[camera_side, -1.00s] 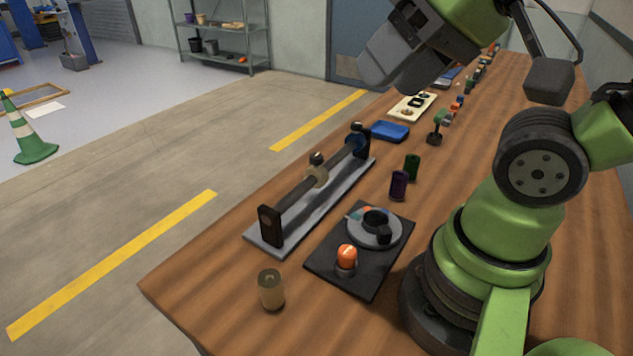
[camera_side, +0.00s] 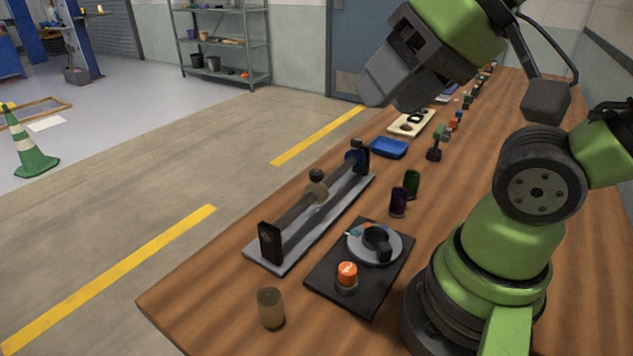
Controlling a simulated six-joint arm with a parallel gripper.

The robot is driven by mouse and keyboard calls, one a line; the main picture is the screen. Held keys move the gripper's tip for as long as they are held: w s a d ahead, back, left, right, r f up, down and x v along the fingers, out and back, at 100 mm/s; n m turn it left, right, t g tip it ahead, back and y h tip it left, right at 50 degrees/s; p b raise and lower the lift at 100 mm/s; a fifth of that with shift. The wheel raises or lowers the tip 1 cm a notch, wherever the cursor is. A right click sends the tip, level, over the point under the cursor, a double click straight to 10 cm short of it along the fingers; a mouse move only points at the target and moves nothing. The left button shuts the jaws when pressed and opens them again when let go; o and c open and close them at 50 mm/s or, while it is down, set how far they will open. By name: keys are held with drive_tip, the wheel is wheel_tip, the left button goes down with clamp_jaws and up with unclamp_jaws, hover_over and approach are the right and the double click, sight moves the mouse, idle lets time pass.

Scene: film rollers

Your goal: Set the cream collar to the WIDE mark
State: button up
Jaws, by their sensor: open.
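The cream collar (camera_side: 316,193) sits around a dark bar, about midway between two black end posts. A dark knob (camera_side: 316,176) stands on top of it. A blue collar (camera_side: 353,158) is on the same bar near the far post (camera_side: 362,155). The near post (camera_side: 270,243) stands at the front end of the grey base plate (camera_side: 282,258). No WIDE mark can be read at this size. My gripper (camera_side: 388,88) is open and empty, high above the bench beyond the far end of the bar and touching nothing.
A black plate (camera_side: 330,280) right of the bar carries a round dial (camera_side: 388,252) and an orange button (camera_side: 347,272). A tan cylinder (camera_side: 270,308) stands in front. Purple (camera_side: 398,201) and green (camera_side: 411,184) cylinders and a blue tray (camera_side: 389,148) are nearby.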

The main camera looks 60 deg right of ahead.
drive_tip(key=shift+c, duration=0.2)
drive_tip(key=n+g+h, duration=0.2)
drive_tip(key=n+g, duration=0.2)
drive_tip(key=g, duration=0.3)
hover_over(317, 172)
drive_tip(key=f, duration=1.1)
drive_tip(key=shift+s+a+f, duration=0.2)
drive_tip(key=shift+f, duration=0.2)
drive_tip(key=shift+w+d+f, duration=0.1)
drive_tip(key=shift+d+f, duration=0.05)
drive_tip(key=shift+f, duration=0.2)
wheel_tip(317, 172, down, 10)
drive_tip(key=shift+r, duration=0.1)
